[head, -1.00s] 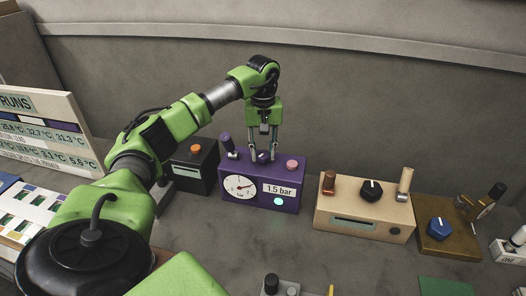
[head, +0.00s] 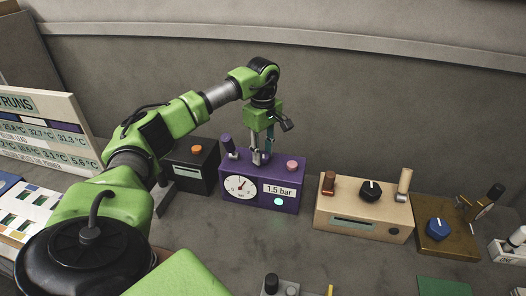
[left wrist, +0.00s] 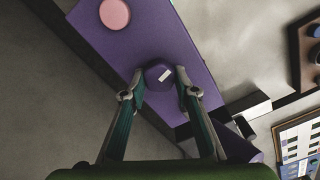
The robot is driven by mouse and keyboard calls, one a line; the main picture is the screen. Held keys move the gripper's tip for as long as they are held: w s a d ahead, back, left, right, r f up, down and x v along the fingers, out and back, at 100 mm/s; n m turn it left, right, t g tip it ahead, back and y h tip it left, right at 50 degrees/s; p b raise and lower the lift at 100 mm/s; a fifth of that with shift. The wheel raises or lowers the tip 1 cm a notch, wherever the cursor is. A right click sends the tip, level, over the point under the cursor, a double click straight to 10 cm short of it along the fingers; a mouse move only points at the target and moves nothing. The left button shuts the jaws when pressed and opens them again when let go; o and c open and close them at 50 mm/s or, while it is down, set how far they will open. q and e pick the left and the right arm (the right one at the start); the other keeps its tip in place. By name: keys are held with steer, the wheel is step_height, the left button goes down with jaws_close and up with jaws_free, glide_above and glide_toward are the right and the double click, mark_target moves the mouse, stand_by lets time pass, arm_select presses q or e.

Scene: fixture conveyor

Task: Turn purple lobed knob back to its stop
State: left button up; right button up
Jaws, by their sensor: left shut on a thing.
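The purple lobed knob (left wrist: 160,76) sits on top of the purple box (head: 287,203), with a pale mark on its cap. My left gripper (left wrist: 160,88) comes down from above and is shut on the knob, one finger on each side. In the head view the left gripper (head: 262,157) largely hides the knob. The box front has a round dial (head: 240,187), a display reading 1.5 bar (head: 278,190) and a lit green lamp (head: 278,202). My right gripper is not in view.
On the same box are a pink button (head: 292,165) and a purple lever (head: 227,143). A black box with an orange button (head: 196,149) stands to the left. A beige box (head: 364,217) and a brown box with a blue knob (head: 438,229) stand to the right.

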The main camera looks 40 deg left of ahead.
arm_select(q)
steer(key=n, duration=0.4)
steer(key=shift+n, duration=0.3)
steer(key=n, duration=0.3)
steer(key=shift+s+n+p, duration=0.1)
steer(key=shift+n+p, duration=0.25)
steer(key=shift+n, duration=0.05)
steer(key=n, duration=0.8)
steer(key=shift+p, duration=0.35)
steer(key=n, duration=0.4)
steer(key=shift+d+r+n, duration=0.1)
steer(key=shift+n, duration=0.2)
steer(key=n, duration=0.3)
steer(key=shift+n+p, duration=0.4)
steer(key=n, duration=0.4)
steer(key=shift+d, duration=0.1)
steer(key=shift+n+p, duration=0.5)
steer(key=shift+n, duration=1.6)
